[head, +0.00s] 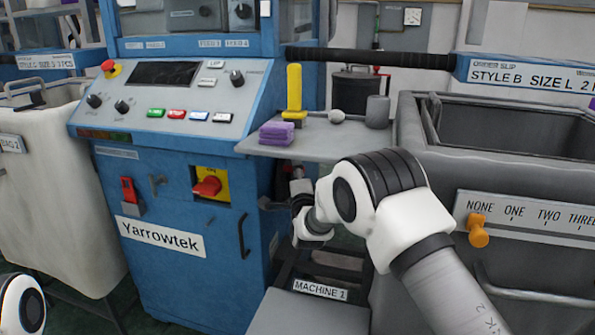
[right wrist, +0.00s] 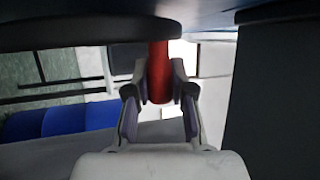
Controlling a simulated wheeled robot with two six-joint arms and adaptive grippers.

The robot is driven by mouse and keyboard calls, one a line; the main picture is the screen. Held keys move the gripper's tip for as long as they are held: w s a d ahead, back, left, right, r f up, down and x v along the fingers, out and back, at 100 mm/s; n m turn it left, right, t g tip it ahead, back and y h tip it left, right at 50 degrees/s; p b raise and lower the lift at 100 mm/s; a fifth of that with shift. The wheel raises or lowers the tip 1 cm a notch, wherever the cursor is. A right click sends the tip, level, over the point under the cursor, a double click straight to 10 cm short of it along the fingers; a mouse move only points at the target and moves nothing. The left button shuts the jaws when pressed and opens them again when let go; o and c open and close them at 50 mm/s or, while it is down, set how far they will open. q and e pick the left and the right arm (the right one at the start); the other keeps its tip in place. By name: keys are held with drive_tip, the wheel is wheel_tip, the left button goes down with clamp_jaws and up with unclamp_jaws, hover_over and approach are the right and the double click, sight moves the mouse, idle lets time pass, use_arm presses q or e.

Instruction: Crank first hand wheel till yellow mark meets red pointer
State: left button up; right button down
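In the right wrist view a red cylindrical handle (right wrist: 159,75) hangs down from a dark curved rim (right wrist: 80,33), which looks like the hand wheel seen from close by. My right gripper (right wrist: 160,80) has one finger on each side of the handle, and both fingertips appear to touch it. In the head view the right gripper (head: 298,200) is beside the right side of the blue Yarrowtek machine (head: 205,265), partly hidden by its own wrist. A dark bar (head: 272,204) shows next to it. The yellow mark and the red pointer cannot be made out. My left gripper is out of view.
A grey shelf (head: 335,150) above the gripper holds purple blocks (head: 277,133), a yellow upright piece (head: 294,88) and a grey cup (head: 377,111). A grey bin (head: 410,130) with an orange knob (head: 478,231) stands at right. A MACHINE 1 plate (head: 320,290) is below.

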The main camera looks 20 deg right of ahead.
drive_tip(key=shift+f, duration=0.1)
drive_tip(key=shift+s+a+f+b, duration=0.1)
drive_tip(key=shift+f+b, duration=0.15)
drive_tip(key=shift+b, duration=0.25)
drive_tip(key=f+n+t+y+b, duration=0.1)
drive_tip(key=n+t+b, duration=0.1)
drive_tip(key=b, duration=0.1)
drive_tip(key=s+f+n+t+y+b, duration=0.1)
drive_tip(key=f+t+b, duration=0.1)
drive_tip(key=b, duration=0.2)
drive_tip(key=a+f+n+t+y+b, duration=0.1)
drive_tip(key=n+t+b, duration=0.1)
drive_tip(key=b, duration=0.1)
drive_tip(key=shift+s+f+n+y+b, duration=0.25)
drive_tip(key=shift+n+y+b, duration=0.05)
drive_tip(key=shift+b, duration=0.05)
drive_tip(key=shift+f, duration=0.15)
drive_tip(key=c, duration=1)
unclamp_jaws()
